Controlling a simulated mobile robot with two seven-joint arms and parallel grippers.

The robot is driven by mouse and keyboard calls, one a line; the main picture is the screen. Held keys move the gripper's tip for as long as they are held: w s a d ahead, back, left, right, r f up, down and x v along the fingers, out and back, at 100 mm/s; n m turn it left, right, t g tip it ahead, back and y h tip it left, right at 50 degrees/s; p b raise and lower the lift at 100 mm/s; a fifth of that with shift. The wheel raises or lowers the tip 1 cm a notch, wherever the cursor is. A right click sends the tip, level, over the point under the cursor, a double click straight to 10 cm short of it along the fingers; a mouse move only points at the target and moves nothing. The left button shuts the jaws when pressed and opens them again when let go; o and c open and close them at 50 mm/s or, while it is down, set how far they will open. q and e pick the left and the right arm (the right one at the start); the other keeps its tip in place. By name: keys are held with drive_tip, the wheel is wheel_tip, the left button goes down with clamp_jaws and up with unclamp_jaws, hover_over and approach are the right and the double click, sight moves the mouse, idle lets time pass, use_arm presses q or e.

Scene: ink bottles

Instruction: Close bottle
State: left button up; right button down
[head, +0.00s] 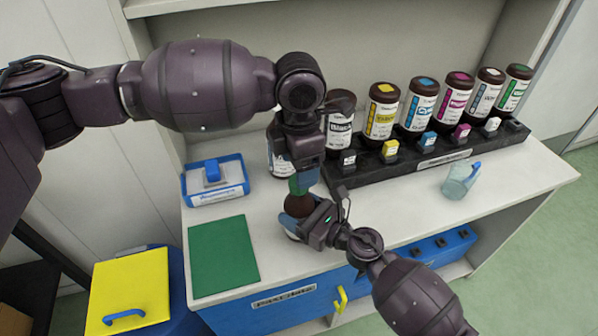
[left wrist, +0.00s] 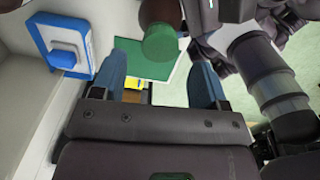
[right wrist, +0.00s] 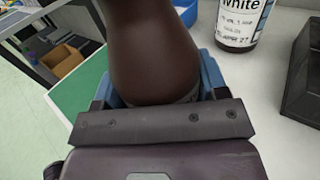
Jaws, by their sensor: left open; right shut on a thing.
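A dark brown bottle (head: 298,205) is held at the front of the table by my right gripper (head: 300,222). In the right wrist view the bottle (right wrist: 150,50) fills the space between the blue fingers; its top is out of frame. A green cap (left wrist: 160,44) shows at the bottle's end in the left wrist view, also in the head view (head: 299,186). Whether it is screwed tight, I cannot tell.
A White-labelled bottle (right wrist: 243,22) stands behind my left gripper. A black rack (head: 440,160) with several ink bottles stands at the back right. A blue-and-white box (head: 215,182), green mat (head: 221,255) and clear cup (head: 459,180) are on the table. The right front is clear.

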use_arm(q)
drive_tip(key=shift+r, duration=0.5)
drive_tip(key=shift+c, duration=0.2)
